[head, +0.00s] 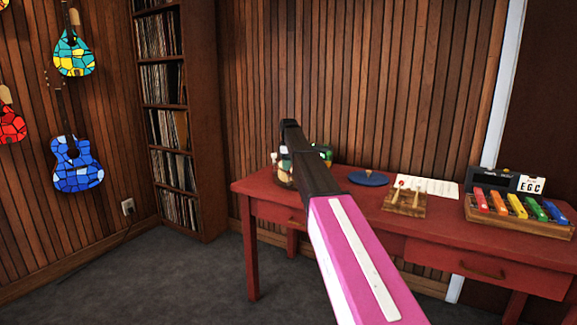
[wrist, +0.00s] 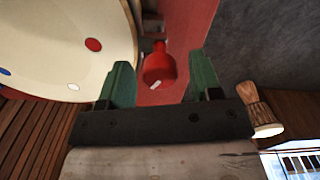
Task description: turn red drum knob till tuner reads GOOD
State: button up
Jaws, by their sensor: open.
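In the wrist view the red knob (wrist: 159,66) sits between the two green fingers of my gripper (wrist: 162,76). The fingers are open, with a gap on each side of the knob, which has a small white mark. The drum (wrist: 70,45) shows its pale head at the upper left, with coloured dots. In the head view my arm hides most of my gripper and the drum at the red table's left end. A black device (head: 490,180) stands at the table's right; I cannot tell whether it is the tuner, and no GOOD reading is legible.
The red table (head: 330,212) also holds a blue disc (head: 368,179), a wooden block with pegs (head: 404,203), a white sheet (head: 436,188) and a coloured-bar xylophone (head: 517,212). A record shelf (head: 180,200) stands at the left. The grey floor before it is clear.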

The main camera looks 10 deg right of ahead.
notch_tip(320, 180, up, 11)
jog(key=shift+f, duration=0.2)
dwell(0.5)
